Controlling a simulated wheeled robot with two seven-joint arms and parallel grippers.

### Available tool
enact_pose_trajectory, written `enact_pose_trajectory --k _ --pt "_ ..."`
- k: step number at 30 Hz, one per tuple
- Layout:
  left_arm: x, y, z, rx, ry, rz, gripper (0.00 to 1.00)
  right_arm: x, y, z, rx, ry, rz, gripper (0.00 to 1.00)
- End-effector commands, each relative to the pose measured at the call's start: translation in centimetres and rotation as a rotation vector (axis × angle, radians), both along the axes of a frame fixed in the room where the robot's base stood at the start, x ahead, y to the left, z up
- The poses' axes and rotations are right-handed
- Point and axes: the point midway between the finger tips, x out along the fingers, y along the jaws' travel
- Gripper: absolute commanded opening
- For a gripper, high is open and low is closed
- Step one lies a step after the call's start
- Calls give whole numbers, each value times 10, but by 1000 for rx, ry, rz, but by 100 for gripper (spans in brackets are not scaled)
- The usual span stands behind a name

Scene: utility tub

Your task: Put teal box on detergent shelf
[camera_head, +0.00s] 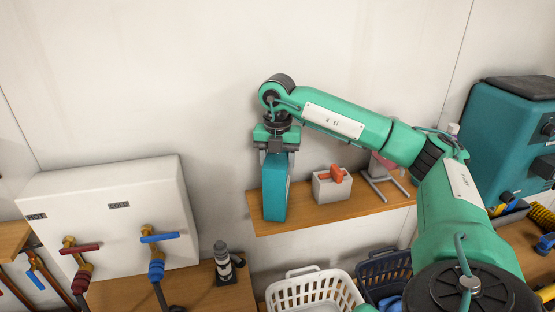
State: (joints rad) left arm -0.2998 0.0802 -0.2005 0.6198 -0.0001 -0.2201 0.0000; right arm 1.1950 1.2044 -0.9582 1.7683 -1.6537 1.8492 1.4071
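The teal box (275,190) is upright at the left end of the wooden wall shelf (345,207), the likely detergent shelf. Its lower end shows against the shelf board; I cannot tell whether it rests on the board or hangs just above it. My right gripper (276,150) comes down from above and is shut on the top of the teal box. The fingertips are partly hidden by the box and the wrist. My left gripper is not in view.
A grey box with a red handle (331,184) and a small metal rack (386,184) stand right on the shelf. A white basket (312,291) and a dark blue basket (384,268) are below. A white panel with taps (120,210) is at left.

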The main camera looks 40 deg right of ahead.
Motion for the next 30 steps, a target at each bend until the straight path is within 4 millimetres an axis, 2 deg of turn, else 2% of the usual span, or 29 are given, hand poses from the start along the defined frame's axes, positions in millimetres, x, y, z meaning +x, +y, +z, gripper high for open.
enact_pose_trajectory --k 11,12,15,24,26,30 --pt "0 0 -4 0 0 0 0 0 0 -4 0 -1 0 0" --pt "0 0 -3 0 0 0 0 0 0 -4 0 0 0 58" --pt "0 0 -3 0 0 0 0 0 0 -4 0 0 0 74" --pt "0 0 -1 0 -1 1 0 0 0 -2 0 0 0 74" --pt "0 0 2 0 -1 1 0 0 0 2 0 0 0 74" --pt "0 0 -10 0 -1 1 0 1 0 17 1 -4 -1 74"
